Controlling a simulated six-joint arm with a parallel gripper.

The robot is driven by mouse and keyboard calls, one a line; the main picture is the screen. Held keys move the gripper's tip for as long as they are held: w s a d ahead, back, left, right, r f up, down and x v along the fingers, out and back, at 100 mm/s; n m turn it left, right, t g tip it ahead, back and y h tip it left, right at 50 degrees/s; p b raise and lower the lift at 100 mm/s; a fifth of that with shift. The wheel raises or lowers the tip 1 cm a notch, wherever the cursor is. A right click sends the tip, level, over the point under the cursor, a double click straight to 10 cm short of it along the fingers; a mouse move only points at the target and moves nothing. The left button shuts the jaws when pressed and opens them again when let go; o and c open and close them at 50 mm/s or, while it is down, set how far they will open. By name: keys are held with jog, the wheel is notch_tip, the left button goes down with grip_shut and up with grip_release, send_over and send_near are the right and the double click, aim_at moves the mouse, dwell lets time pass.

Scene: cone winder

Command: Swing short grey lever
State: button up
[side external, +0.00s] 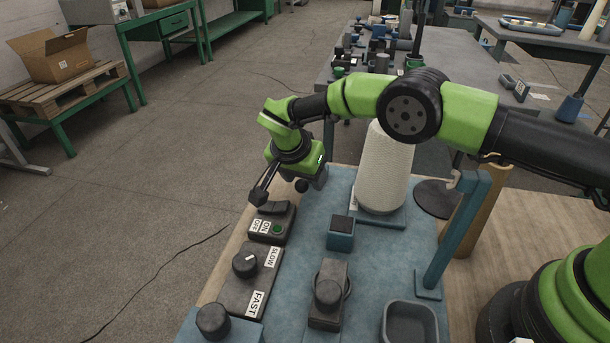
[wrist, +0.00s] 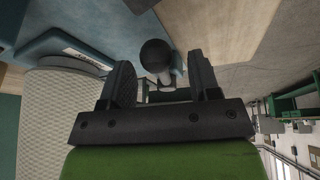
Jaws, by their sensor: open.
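A dark grey ball knob (side external: 301,185), which looks like the end of the short grey lever, shows beside my gripper (side external: 283,190) at the far left part of the blue work plate. In the wrist view the ball knob (wrist: 156,55) is just beyond and between the two fingers of my gripper (wrist: 164,75). The fingers are apart, with nothing held between them. The lever's stem and mount are mostly hidden by the gripper, and I cannot tell whether a finger touches it.
An ON/OFF switch box (side external: 270,225) sits just in front of my gripper, then a SLOW/FAST dial (side external: 245,264). A white yarn cone (side external: 383,172) stands to the right. A blue block (side external: 341,232), a round knob (side external: 328,294), a tray (side external: 410,308) and a blue post (side external: 455,235) stand nearer.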

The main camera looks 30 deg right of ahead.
jog(key=v, duration=0.9)
jog(key=shift+r, duration=0.25)
jog(key=shift+a, duration=0.1)
jog(key=shift+f, duration=0.15)
jog(key=c, duration=0.6)
jog(key=shift+f, duration=0.25)
jog(key=c, duration=0.3)
jog(key=s+f+y, duration=0.1)
jog(key=f+t+y, duration=0.1)
jog(key=y, duration=0.1)
jog(key=shift+s+a+f+n, duration=0.3)
jog(key=shift+s+a+n, duration=0.1)
grip_shut()
jog(key=s+d+r+m+t+y, duration=0.25)
jog(key=s+d+m+t, duration=0.25)
jog(key=s, duration=0.3)
jog(key=shift+y, duration=0.25)
jog(key=x, duration=1)
jog(key=shift+w+d, duration=0.1)
jog(key=shift+w, duration=0.1)
